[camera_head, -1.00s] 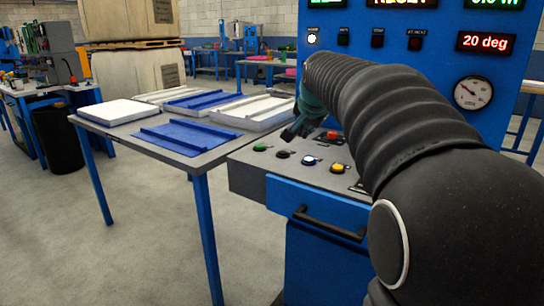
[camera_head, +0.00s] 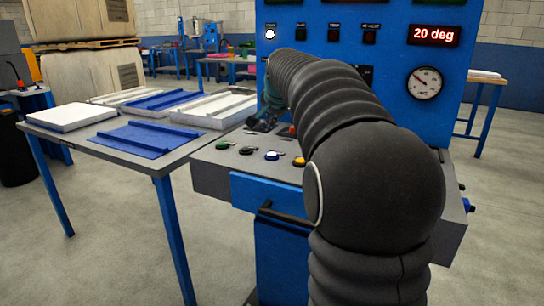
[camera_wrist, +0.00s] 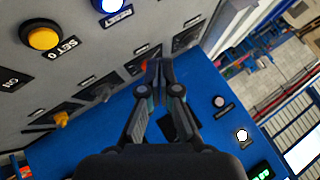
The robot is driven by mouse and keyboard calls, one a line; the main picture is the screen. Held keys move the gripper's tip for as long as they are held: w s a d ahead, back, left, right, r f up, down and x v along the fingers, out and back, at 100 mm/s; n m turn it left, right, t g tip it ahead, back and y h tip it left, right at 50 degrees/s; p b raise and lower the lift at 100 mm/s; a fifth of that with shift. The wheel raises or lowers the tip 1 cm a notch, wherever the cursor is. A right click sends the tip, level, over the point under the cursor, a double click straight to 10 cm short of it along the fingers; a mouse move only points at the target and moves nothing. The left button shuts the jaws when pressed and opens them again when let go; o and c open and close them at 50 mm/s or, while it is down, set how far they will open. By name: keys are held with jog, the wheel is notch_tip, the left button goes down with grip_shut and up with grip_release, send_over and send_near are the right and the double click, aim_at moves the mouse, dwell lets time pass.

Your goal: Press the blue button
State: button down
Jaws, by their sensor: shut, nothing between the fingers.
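The blue button (camera_head: 272,155) has a bright, pale centre and a blue rim. It is on the grey sloping console (camera_head: 215,160), between a black button (camera_head: 246,150) and a yellow button (camera_head: 299,161). In the wrist view the blue button (camera_wrist: 109,5) is at the top edge, partly cut off, above and left of my fingertips. My gripper (camera_wrist: 158,68) is shut and empty, its fingertips together. In the head view my gripper (camera_head: 264,121) is over the back of the console, beyond the button row and partly hidden by my arm. It is apart from the blue button.
A blue upright panel (camera_head: 400,55) with displays and a gauge (camera_head: 425,83) stands behind. A table (camera_head: 95,142) with trays and panels adjoins the left. Floor is clear in front.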

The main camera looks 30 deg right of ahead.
aim_at(273, 155)
notch_tip(273, 155, down, 7)
jog(key=b, duration=0.5)
jog(key=shift+f, duration=0.2)
jog(key=shift+f+b, duration=0.15)
jog(key=shift+b, duration=0.2)
dwell(0.8)
jog(key=shift+f, duration=0.25)
jog(key=shift+f+b, duration=0.45)
dwell(1.0)
jog(key=shift+r, duration=0.1)
jog(key=shift+r+p, duration=0.7)
jog(key=shift+r, duration=0.05)
jog(key=shift+r+p, duration=2.15)
jog(key=shift+r, duration=0.4)
